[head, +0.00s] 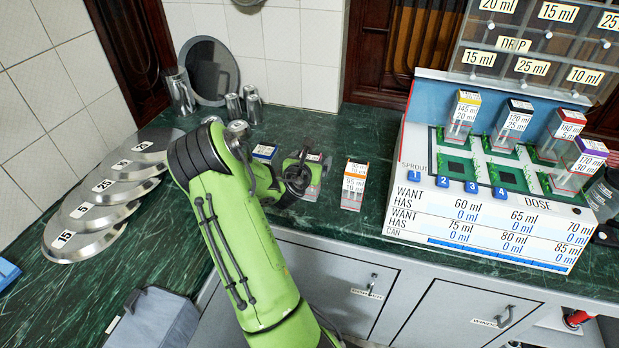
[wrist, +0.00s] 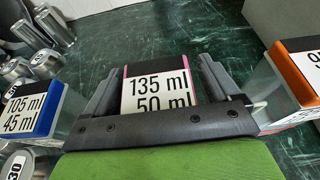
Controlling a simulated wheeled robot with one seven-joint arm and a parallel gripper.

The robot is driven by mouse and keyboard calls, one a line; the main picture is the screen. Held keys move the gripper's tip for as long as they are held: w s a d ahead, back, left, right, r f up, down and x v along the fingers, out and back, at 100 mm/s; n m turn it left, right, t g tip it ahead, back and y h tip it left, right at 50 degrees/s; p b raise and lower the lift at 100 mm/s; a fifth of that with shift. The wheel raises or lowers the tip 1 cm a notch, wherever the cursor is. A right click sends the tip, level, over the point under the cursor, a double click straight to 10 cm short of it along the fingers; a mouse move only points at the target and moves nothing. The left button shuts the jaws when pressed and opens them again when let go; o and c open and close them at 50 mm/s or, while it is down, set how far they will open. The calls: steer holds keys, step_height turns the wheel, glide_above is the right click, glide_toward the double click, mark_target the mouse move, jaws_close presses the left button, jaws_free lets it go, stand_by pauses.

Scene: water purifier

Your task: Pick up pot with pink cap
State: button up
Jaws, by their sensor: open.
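The pot with the pink cap (wrist: 157,92) stands upright in the middle of the wrist view, its label reading 135 ml and 50 ml. The dark fingers of my gripper (wrist: 162,68) are open, one on each side of it. A narrow gap seems to show beside the pot, but I cannot tell whether either finger touches it. In the head view my gripper (head: 298,170) is at the pot, and my arm and fingers hide much of it.
A blue-capped pot (wrist: 32,108) stands close on the left and an orange-capped pot (wrist: 298,72) on the right. The dosing board (head: 490,215) with several pots is further right. Metal cups (head: 180,92) and numbered discs (head: 88,215) lie left. Counter (head: 345,135) behind is clear.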

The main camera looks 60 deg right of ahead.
steer(key=shift+r, duration=0.1)
steer(key=c, duration=1.1)
